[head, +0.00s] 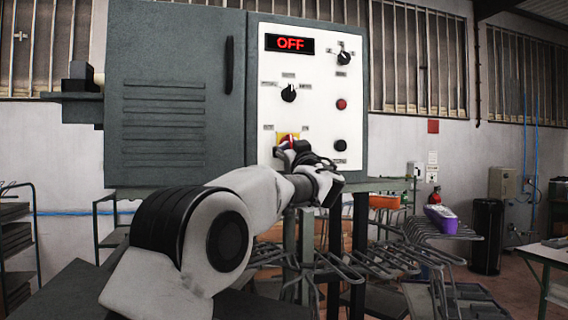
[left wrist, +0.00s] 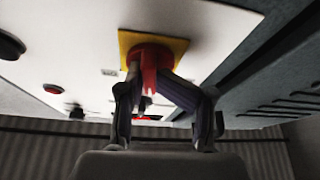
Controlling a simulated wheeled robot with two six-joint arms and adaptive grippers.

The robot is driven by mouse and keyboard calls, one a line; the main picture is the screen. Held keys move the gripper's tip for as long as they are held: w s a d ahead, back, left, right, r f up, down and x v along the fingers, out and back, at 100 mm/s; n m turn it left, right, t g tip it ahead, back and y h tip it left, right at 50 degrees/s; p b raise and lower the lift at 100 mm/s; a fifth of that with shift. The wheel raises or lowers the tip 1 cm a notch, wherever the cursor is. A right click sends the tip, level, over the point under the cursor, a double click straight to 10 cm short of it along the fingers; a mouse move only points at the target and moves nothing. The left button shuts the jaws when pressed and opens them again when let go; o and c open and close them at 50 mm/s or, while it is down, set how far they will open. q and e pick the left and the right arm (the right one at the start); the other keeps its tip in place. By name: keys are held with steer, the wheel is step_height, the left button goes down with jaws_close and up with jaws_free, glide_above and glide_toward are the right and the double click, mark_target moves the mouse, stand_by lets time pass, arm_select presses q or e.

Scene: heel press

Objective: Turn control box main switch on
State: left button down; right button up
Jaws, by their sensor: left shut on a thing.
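The grey control box (head: 175,95) has a white panel (head: 262,85) with a lit display (head: 290,44) that reads OFF in red. The main switch is a red knob on a yellow plate (head: 281,136), low on the panel. In the head view my left gripper (head: 291,148) covers most of the knob. In the left wrist view the red knob (left wrist: 150,63) stands out from its yellow plate (left wrist: 172,47), and my left gripper (left wrist: 148,80) is shut on it, one finger on each side. My right gripper is not in view.
A black selector knob (head: 289,93), another at upper right (head: 344,58), a red button (head: 341,104) and a black button (head: 340,145) share the panel. Metal racks (head: 400,258) stand below right.

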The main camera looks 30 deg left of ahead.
arm_select(q)
steer(key=shift+d+r+m+t+h+b, duration=0.15)
steer(key=shift+m+t+h+b, duration=0.85)
steer(key=shift+m, duration=1.55)
steer(key=shift+d+m+t+h+b, duration=0.2)
steer(key=shift+m+t+h+b, duration=0.25)
steer(key=shift+m+h+b, duration=1.2)
steer(key=shift+d+r+m+t+h+b, duration=0.15)
steer(key=shift+m+t+h+b, duration=0.45)
steer(key=shift+m+b, duration=1.9)
steer(key=shift+m+p, duration=0.9)
steer(key=shift+m, duration=0.1)
